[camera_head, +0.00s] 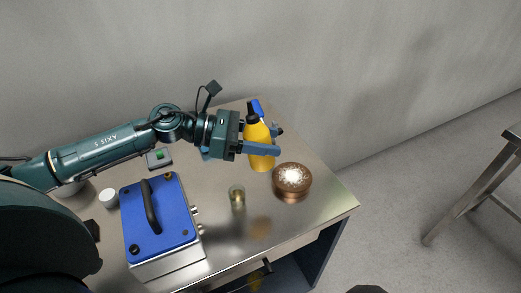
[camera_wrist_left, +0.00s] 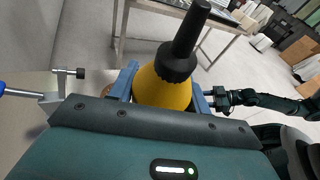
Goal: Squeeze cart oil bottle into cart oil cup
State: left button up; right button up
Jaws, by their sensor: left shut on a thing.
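My right gripper (camera_wrist_left: 215,99) shows small at the right of the left wrist view.
A copper bowl (camera_head: 292,181) stands just right of the bottle. A blue-lidded machine (camera_head: 158,220) with a black handle stands left of the cup. The cart top (camera_head: 318,212) is bare at the front right. Another steel table (camera_head: 475,185) stands at the far right.

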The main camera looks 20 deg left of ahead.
pick_arm(q)
jog(key=m+g+b, duration=0.1)
jog(key=m+g, duration=0.2)
jog(key=d+m+g+b, duration=0.1)
jog(key=shift+w+r+m+g+b, duration=0.25)
jog(key=shift+r+m+g+b, duration=0.05)
jog(key=shift+d+r+m+g+y+b, duration=0.1)
jog(key=shift+m+g+y+b, duration=0.1)
jog(key=shift+m+g, duration=0.25)
jog(key=shift+r+m+g+y+b, duration=0.1)
jog(key=shift+m+g+y, duration=0.1)
jog(key=shift+m+g, duration=0.25)
pick_arm(e)
jog(key=shift+w+a+f+t+y, duration=0.3)
jog(key=shift+a+f+y, duration=0.15)
jog(key=shift+a+y, duration=0.1)
